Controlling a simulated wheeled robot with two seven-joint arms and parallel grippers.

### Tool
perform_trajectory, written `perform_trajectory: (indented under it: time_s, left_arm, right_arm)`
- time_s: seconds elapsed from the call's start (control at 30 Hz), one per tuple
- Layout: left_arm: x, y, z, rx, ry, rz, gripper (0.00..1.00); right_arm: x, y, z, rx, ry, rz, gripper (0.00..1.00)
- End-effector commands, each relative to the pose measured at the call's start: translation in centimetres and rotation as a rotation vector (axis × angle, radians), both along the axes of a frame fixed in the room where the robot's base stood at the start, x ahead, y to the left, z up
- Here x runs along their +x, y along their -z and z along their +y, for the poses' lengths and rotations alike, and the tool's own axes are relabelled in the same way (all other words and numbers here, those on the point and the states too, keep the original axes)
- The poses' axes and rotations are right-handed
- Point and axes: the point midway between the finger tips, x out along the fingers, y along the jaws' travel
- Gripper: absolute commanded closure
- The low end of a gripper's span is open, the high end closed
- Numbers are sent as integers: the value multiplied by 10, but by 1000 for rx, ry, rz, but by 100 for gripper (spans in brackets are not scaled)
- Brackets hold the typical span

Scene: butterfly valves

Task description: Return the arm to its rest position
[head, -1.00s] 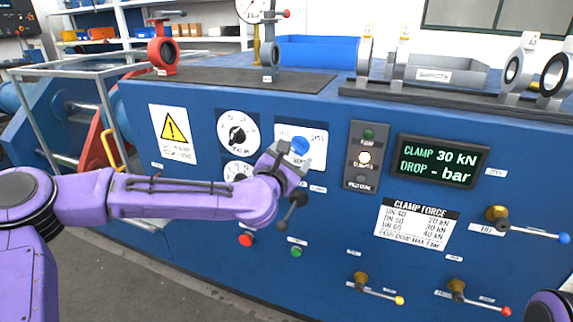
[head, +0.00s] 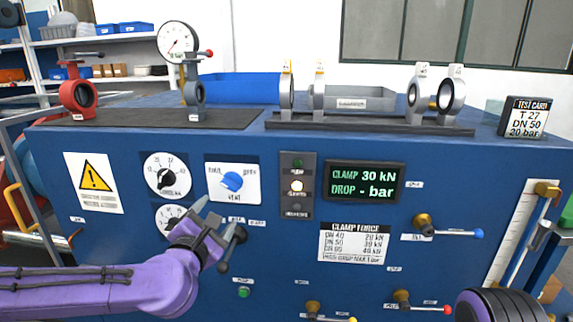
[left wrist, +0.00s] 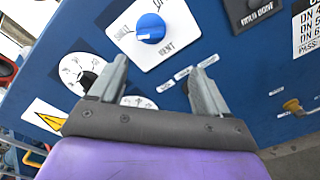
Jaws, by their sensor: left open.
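My left arm, purple, comes in from the lower left in the head view. Its gripper (head: 212,224) is in front of the blue panel, below the blue vent knob (head: 232,182). In the left wrist view the two grey fingers (left wrist: 160,95) stand apart with nothing between them, and the blue knob (left wrist: 151,28) shows beyond them. The gripper appears apart from the knob. It partly covers a lower dial (head: 170,217) and is close to a dark handle in the head view. A rounded dark and purple part of mine is at the lower right; no right gripper shows.
The blue bench panel (head: 130,262) fills the front. A display (head: 364,181) reads CLAMP 30 kN. Lever valves (head: 424,224) stick out on the right. Ring-shaped valves (head: 452,94) stand on top, with a test card (head: 523,117) at the right reading T 27, DN 50, 20 bar.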

Motion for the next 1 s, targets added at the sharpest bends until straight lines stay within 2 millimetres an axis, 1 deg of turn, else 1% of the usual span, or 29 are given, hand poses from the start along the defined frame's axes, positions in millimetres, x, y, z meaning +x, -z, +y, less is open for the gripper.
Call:
perform_trajectory:
  time_s: [0.03,0.07,0.1,0.17,0.2,0.23,0.27,0.3,0.37,0.4,0.43,0.47,0.5,0.6,0.7,0.8,1.0]
  left_arm:
    - [-7,43,-12,173,39,90,23]
    - [-13,69,-17,274,65,147,23]
    - [-23,104,-22,401,105,221,23]
    - [-44,155,-26,580,174,328,23]
    - [-61,188,-25,692,224,400,23]
    - [-76,211,-23,776,267,454,23]
    - [-92,233,-19,857,310,507,23]
    - [-115,261,-13,961,371,576,23]
    - [-155,297,2,1113,469,680,23]
    - [-183,316,14,1210,539,746,23]
    - [-204,329,25,1279,592,794,23]
    - [-225,339,36,1343,644,842,23]
    - [-252,349,52,1418,706,899,23]
    - [-306,360,86,1558,834,1013,23]
    - [-341,362,106,1645,931,1071,23]
    - [-356,366,106,1658,981,1084,23]
    - [-357,366,106,1656,981,1085,23]
  right_arm:
    - [0,-3,0,0,0,0,100]
    - [0,-7,0,0,0,0,100]
    - [0,-12,0,0,0,0,100]
    - [0,-19,0,0,0,0,100]
    - [0,-23,0,0,0,0,100]
    - [0,-27,0,0,0,0,100]
    - [0,-31,0,0,0,0,100]
    - [0,-36,0,0,0,0,100]
    - [0,-44,0,0,0,0,100]
    - [0,-49,0,0,0,0,100]
    - [0,-54,0,0,0,0,100]
    - [0,-58,0,0,0,0,100]
    - [0,-63,0,0,0,0,100]
    - [0,-76,0,0,0,0,100]
    - [0,-84,0,0,0,0,100]
    - [0,-86,0,0,0,0,100]
    - [0,-86,0,0,0,0,100]
